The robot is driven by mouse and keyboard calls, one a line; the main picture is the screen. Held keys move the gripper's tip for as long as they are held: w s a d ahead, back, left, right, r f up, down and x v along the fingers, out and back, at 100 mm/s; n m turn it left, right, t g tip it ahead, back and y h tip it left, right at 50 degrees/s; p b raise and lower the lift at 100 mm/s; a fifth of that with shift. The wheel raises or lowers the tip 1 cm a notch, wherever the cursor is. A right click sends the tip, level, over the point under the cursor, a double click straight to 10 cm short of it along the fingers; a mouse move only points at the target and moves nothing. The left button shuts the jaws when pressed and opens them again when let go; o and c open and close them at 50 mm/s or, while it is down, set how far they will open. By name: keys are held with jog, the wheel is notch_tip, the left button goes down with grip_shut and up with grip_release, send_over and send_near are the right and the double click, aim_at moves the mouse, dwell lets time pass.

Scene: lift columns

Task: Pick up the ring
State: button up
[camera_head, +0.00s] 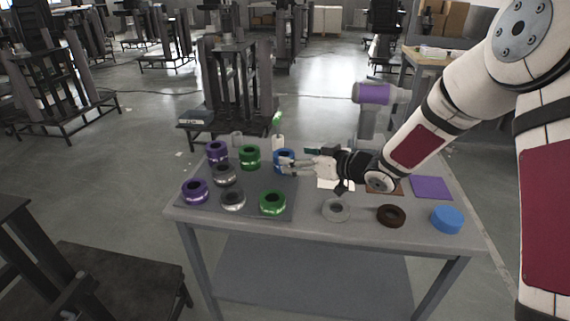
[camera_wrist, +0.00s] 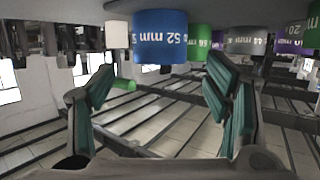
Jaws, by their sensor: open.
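Several rings stand on a dark mat (camera_head: 238,207) on the table. A blue ring (camera_head: 280,155) sits at the mat's back right; in the wrist view it is a blue cylinder marked "52 mm" (camera_wrist: 160,38). My gripper (camera_head: 292,167) reaches in from the right, with its tips beside the blue ring and partly covering it. In the wrist view my gripper (camera_wrist: 160,88) is open and empty, its teal pads apart, with the blue ring beyond them. A grey ring (camera_head: 335,216) and a brown ring (camera_head: 391,222) lie off the mat. Which ring is meant is not clear.
Purple (camera_head: 195,197), green (camera_head: 272,208) and silvery (camera_head: 233,204) rings share the mat. A blue round piece (camera_head: 447,222) and a purple square (camera_head: 431,187) lie at the right. The front table edge is clear.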

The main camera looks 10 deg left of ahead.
aim_at(280, 154)
jog(key=shift+b+x, duration=0.5)
jog(key=shift+x, duration=2.55)
jog(key=shift+c, duration=0.2)
jog(key=c, duration=1.5)
jog(key=shift+o, duration=0.2)
